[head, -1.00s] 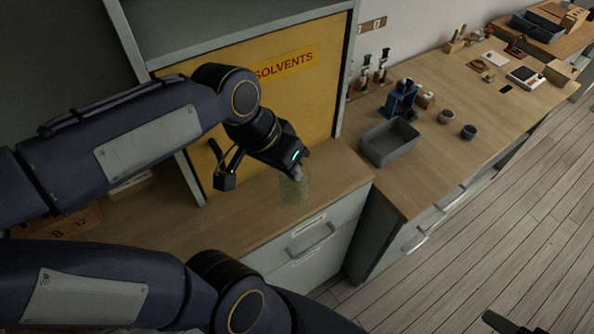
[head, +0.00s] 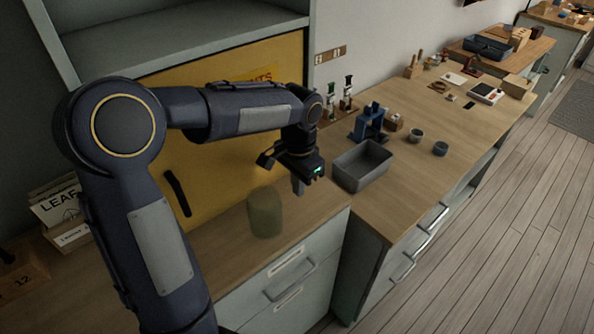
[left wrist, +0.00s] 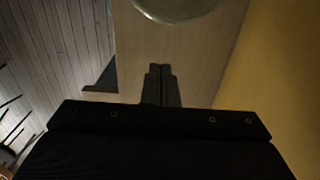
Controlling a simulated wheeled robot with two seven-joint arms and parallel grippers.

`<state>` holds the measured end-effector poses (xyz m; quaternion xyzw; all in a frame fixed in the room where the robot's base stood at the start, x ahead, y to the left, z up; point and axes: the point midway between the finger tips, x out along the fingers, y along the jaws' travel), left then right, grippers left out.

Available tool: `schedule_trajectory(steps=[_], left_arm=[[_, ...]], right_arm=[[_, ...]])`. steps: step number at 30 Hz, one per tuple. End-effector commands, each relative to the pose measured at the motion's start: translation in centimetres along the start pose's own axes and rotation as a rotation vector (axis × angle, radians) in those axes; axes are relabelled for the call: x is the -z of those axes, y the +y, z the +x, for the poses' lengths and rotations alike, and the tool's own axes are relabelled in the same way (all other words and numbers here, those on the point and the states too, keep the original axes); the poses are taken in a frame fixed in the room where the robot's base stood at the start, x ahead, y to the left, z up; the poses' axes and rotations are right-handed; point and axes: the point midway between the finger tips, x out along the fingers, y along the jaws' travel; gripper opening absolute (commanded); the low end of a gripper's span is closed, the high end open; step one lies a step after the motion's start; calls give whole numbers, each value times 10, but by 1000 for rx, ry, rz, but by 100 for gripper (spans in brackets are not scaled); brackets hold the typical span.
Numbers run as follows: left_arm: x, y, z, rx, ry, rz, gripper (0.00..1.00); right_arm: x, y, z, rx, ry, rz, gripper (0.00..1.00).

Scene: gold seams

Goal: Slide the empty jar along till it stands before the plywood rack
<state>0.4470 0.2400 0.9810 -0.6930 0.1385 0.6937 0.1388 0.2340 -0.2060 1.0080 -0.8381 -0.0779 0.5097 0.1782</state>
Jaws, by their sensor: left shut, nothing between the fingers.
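The jar (head: 264,213) is a plain, greenish, see-through cylinder. It stands upright on the wooden counter in front of the yellow cabinet door. In the left wrist view its round rim (left wrist: 178,12) shows at the top edge. My left gripper (head: 298,187) is just right of the jar, pointing down, apart from it. Its fingers (left wrist: 161,84) are shut with nothing between them. A wooden piece with numbers (head: 22,283) stands at the far left of the counter; I cannot tell whether it is the plywood rack. My right gripper is out of view.
Beyond the counter's right end, a lower bench holds a grey bin (head: 362,167), a blue stand (head: 370,122) and small cups. My left arm hides part of the counter between the jar and the numbered piece.

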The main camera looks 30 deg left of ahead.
Motion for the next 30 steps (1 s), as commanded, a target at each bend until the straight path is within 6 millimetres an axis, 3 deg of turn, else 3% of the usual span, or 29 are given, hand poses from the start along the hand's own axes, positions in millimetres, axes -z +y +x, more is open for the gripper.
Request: schedule_trajectory(steps=[4,12,26,30], left_arm=[[-3,0,28,-2,-2,-2,0],[-37,0,24,0,0,-3,0],[-42,0,25,0,1,-2,0],[-53,0,25,2,2,-3,0]], right_arm=[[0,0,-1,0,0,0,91],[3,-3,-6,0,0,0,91],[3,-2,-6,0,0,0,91],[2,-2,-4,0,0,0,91]])
